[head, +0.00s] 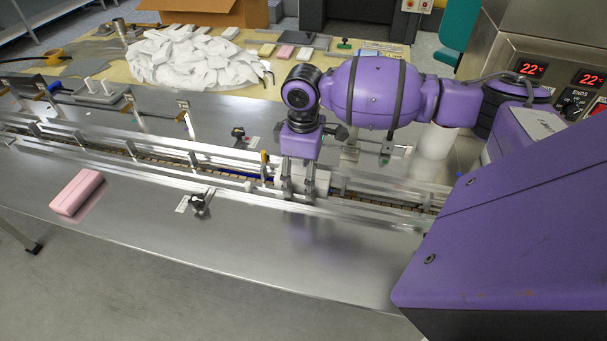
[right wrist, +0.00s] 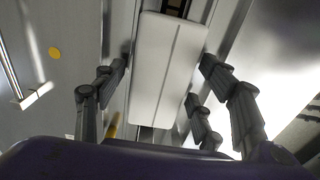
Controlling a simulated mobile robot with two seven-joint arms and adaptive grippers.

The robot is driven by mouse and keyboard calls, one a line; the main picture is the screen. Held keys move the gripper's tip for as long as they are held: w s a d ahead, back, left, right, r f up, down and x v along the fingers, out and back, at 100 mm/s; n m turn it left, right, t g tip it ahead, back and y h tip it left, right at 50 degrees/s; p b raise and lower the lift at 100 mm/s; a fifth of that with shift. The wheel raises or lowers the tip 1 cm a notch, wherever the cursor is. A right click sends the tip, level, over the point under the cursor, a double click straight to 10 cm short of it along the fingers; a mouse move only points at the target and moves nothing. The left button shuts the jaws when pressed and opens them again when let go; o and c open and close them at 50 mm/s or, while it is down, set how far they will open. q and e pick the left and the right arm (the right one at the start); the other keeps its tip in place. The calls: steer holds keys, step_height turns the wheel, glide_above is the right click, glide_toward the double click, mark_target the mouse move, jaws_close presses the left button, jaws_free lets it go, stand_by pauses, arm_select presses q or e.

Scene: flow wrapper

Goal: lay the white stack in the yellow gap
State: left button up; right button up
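The white stack (head: 318,180) is a long white block in the conveyor channel, partly hidden by my gripper in the head view. In the right wrist view the white stack (right wrist: 165,65) lies between the fingers, with a seam along its top. My right gripper (head: 297,192) points down over the channel. In the right wrist view my right gripper (right wrist: 163,68) is open, its fingers on both sides of the stack with a slim space at the left. A yellow marker (head: 264,157) stands on the far rail just left of the gripper. I cannot make out the yellow gap itself. My left gripper is out of view.
The conveyor (head: 150,158) runs between metal rails across the steel table. A pink block (head: 77,193) lies on the near table at left. A black knob (head: 198,203) sticks out at the near rail.

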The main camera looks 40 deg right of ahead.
steer(key=shift+r, duration=0.15)
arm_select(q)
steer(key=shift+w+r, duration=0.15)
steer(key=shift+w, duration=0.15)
arm_select(e)
step_height(320, 180, up, 12)
steer(key=shift+f, duration=0.2)
stand_by(0.6)
